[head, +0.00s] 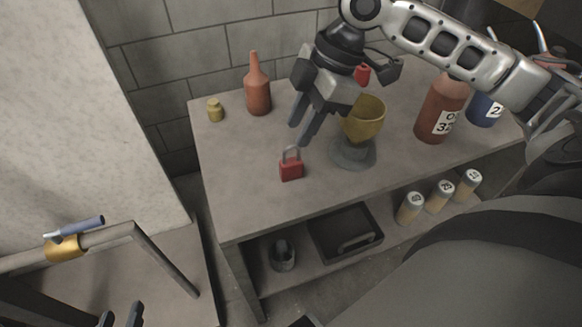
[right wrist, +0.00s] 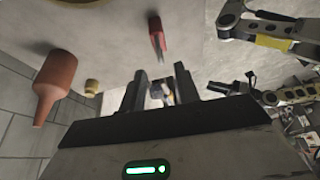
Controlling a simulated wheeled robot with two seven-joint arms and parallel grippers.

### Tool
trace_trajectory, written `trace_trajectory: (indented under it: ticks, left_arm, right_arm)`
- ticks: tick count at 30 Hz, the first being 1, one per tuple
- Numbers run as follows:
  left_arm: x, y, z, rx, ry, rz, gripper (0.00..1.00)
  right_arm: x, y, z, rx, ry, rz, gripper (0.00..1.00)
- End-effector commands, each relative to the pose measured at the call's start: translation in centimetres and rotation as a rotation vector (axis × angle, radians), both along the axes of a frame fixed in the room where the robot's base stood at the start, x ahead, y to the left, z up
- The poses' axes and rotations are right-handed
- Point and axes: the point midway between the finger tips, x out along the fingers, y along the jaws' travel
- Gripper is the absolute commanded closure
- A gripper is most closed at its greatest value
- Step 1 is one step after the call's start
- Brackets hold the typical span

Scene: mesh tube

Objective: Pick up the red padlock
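The red padlock (head: 291,171) stands on the grey tabletop near its left front part, its grey shackle upward. My right gripper (head: 305,128) is above and behind the padlock in the head view, apart from it, with its fingers pointing down. In the right wrist view the padlock (right wrist: 158,30) lies beyond the open, empty fingers (right wrist: 160,82), its shackle toward them. My left gripper (head: 120,317) shows only its two separated fingertips at the bottom left edge of the head view, away from the padlock.
A red-brown bottle (head: 257,86) and small yellow weight (head: 215,110) are behind left. A larger bottle (head: 440,108) stands right. The tabletop (head: 235,190) is clear left of the padlock.

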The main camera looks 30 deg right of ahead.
Motion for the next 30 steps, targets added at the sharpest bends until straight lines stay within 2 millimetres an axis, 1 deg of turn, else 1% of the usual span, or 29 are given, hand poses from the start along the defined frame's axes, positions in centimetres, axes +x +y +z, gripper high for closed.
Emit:
trace_trajectory:
  ticks: [5,9,13,16,22,23,24,26,27,30]
  left_arm:
    - [-0.1,0.0,-0.4,0.001,0.0,0.0,0.64]
    - [-0.3,-0.1,-1.1,0.001,0.001,-0.004,0.64]
    - [-0.5,-0.3,-1.7,0.0,0.018,-0.013,0.64]
    - [-0.4,-0.5,-2.0,0.0,0.027,-0.019,0.64]
    - [0.1,-0.6,-1.9,0.001,0.017,-0.023,0.64]
    - [0.1,-0.6,-1.9,0.001,0.017,-0.023,0.64]
    - [0.1,-0.6,-1.9,0.001,0.017,-0.023,0.64]
    - [0.1,-0.6,-1.9,0.001,0.017,-0.023,0.64]
    - [0.1,-0.6,-1.9,0.0,0.018,-0.023,0.64]
    - [0.1,-0.6,-1.9,0.0,0.017,-0.023,0.64]
  right_arm:
    - [0.1,0.4,-1.2,0.0,0.001,-0.001,0.68]
    - [0.1,1.2,-3.4,0.002,0.003,0.0,0.68]
    - [0.3,1.7,-4.9,0.001,0.001,-0.001,0.68]
    - [0.4,1.9,-5.3,0.0,0.0,-0.001,0.68]
    - [0.4,1.9,-5.4,-0.001,0.0,-0.001,0.68]
    - [0.4,1.9,-5.3,-0.001,0.0,-0.001,0.71]
    - [0.4,1.9,-5.3,-0.001,0.0,-0.001,0.82]
    - [0.4,1.9,-5.3,-0.001,0.0,-0.001,0.99]
    - [0.4,1.9,-5.3,-0.001,0.0,-0.001,1.0]
    - [0.4,1.9,-5.3,0.0,-0.001,-0.002,1.0]
